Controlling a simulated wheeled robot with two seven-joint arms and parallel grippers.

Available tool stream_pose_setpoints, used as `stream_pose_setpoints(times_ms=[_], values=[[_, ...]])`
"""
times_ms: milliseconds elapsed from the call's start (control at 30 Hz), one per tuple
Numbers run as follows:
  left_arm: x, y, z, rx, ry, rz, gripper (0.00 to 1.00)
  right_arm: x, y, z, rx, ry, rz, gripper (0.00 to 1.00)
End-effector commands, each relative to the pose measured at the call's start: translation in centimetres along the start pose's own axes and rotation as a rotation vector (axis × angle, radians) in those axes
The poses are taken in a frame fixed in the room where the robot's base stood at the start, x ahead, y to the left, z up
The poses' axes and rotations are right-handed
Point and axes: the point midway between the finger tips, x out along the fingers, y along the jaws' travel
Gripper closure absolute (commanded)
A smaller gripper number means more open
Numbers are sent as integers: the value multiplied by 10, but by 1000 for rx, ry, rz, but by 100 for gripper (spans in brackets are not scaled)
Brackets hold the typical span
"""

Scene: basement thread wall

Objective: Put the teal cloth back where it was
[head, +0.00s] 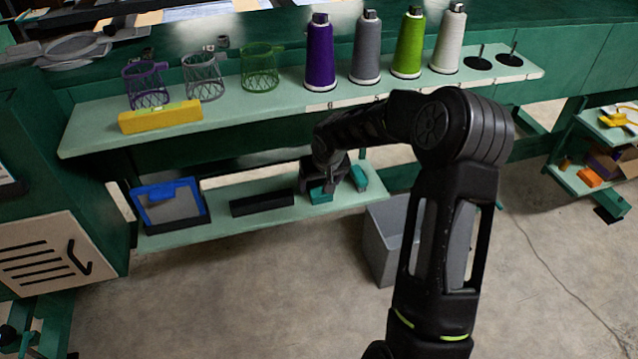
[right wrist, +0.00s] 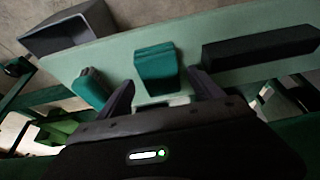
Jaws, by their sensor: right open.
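A teal folded block that looks like the teal cloth (head: 321,196) lies on the lower shelf. It also shows in the right wrist view (right wrist: 156,66), just beyond and between the fingertips. My right gripper (head: 324,184) is open over the lower shelf, and its spread fingers (right wrist: 163,88) show in the right wrist view with nothing clamped between them. A second teal item (head: 359,178) lies beside the cloth, towards the grey bin; it is left of the fingers in the right wrist view (right wrist: 92,88). My left gripper is not in view.
On the lower shelf (head: 235,222) are a black bar-shaped block (head: 262,203) and a blue-framed holder (head: 170,203). A grey bin (head: 383,245) stands on the floor. The upper shelf (head: 90,140) above holds thread cones (head: 366,50), wire baskets (head: 204,77) and a yellow level (head: 160,116).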

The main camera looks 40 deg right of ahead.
Motion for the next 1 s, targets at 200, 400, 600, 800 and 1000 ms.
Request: stream_pose_setpoints(times_ms=[200,400,600,800,1000], values=[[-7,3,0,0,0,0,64,-48,0,-2,0,4,1,25],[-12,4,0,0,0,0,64,-85,0,-1,-1,4,0,25],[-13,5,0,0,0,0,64,-101,0,0,0,2,0,25],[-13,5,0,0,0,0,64,-102,0,0,-1,1,0,25],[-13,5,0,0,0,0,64,-102,0,0,-1,1,0,25]])
